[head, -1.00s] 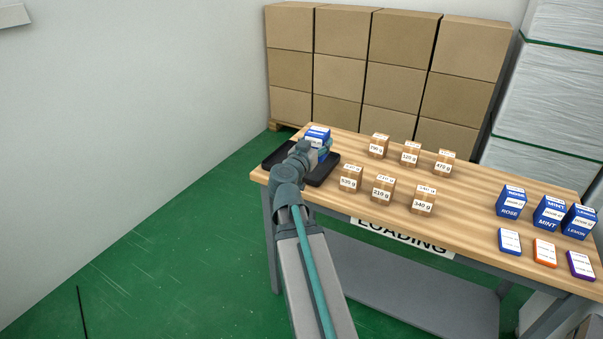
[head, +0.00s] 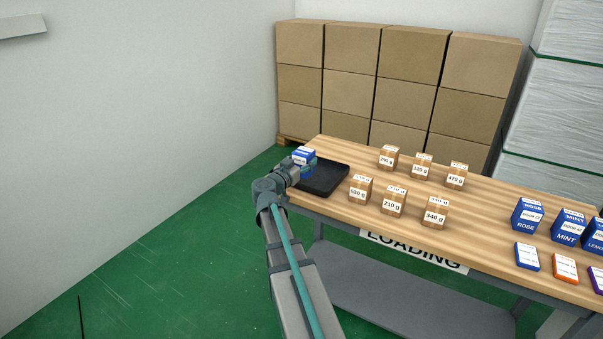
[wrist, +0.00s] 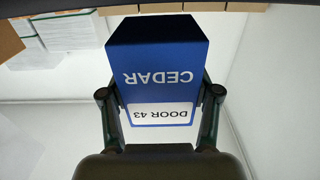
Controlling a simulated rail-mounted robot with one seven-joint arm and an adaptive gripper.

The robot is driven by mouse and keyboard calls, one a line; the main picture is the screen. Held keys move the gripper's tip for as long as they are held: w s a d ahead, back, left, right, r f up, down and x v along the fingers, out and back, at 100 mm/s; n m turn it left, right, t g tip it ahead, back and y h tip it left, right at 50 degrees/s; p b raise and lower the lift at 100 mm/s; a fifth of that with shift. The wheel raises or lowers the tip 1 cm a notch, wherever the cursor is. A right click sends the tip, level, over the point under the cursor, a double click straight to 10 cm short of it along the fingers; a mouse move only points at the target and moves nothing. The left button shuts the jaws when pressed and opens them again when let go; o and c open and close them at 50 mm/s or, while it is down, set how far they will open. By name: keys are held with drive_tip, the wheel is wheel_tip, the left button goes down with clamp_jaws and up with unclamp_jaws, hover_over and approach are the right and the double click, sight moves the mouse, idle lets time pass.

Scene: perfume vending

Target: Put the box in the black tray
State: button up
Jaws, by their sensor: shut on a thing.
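In the head view the blue box (head: 303,155) is at the far left end of the table, beside the tray's left part. My gripper (head: 300,171) partly hides it there. The black tray (head: 325,180) lies on the left end of the wooden table. The part of it that shows is empty; its left side is hidden by my gripper and arm.
Several small brown weight-marked boxes (head: 393,202) stand right of the tray. Blue boxes (head: 527,215) and flat coloured packs (head: 526,256) stand farther right on the table (head: 470,220). Large cartons (head: 400,80) are stacked behind. A white wall (head: 150,100) is at left.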

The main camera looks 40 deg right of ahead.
drive_tip(key=shift+w+f, duration=0.35)
drive_tip(key=shift+f, duration=0.1)
drive_tip(key=shift+w+f+b, duration=0.1)
drive_tip(key=shift+f+b, duration=0.45)
drive_tip(key=shift+f, duration=1.1)
drive_tip(key=shift+f, duration=0.1)
drive_tip(key=o, duration=1.2)
drive_tip(key=shift+o, duration=0.2)
